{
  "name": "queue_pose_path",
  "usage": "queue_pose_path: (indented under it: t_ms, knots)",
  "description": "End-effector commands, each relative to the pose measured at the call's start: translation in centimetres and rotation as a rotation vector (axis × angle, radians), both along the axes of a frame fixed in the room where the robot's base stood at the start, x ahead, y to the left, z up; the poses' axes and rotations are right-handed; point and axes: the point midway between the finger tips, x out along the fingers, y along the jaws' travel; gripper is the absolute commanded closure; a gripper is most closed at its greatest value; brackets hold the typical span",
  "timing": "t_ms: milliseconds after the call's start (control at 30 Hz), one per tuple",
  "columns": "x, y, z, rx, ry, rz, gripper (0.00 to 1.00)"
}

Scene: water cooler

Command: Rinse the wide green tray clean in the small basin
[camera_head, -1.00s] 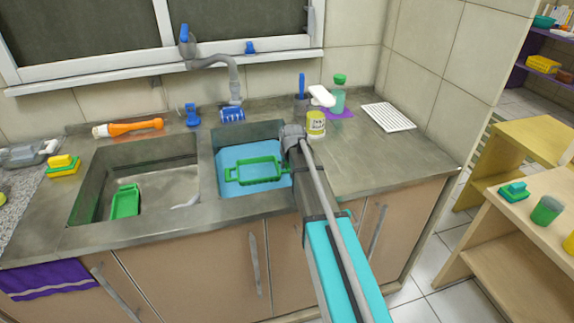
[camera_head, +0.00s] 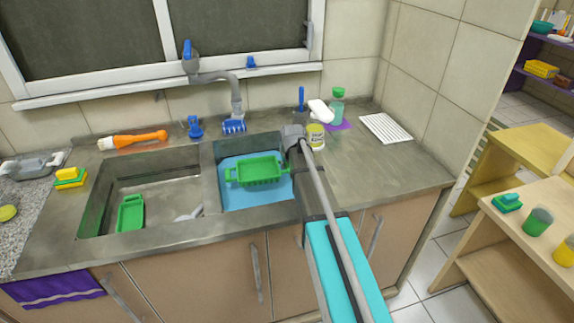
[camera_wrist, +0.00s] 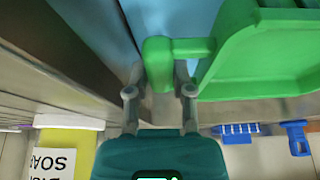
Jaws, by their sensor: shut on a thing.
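The wide green tray (camera_head: 258,170) is over the small right basin (camera_head: 222,152), which holds blue water (camera_head: 240,197). Its green inside and slotted front side show in the head view; I cannot tell whether its underside touches the water. My gripper (camera_wrist: 159,88) is shut on the tray's end handle (camera_wrist: 158,62) in the wrist view, with a finger on each side. The tray body (camera_wrist: 260,60) extends to the right there. In the head view my arm hides the tray's right end.
A narrower green tray (camera_head: 130,213) lies in the left basin (camera_head: 92,205). A grey faucet with a blue lever (camera_head: 188,55) stands behind the basins. A yellow soap jar (camera_head: 315,137), a green-capped bottle (camera_head: 337,105) and a white rack (camera_head: 386,127) stand at right. The counter's front right is clear.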

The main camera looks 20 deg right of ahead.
Motion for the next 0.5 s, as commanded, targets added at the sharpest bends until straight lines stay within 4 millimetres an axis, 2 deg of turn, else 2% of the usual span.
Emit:
queue_pose_path:
  t_ms: [500]
  knots:
    - [0.0,0.0,3.2,0.000,0.000,0.000,1.00]
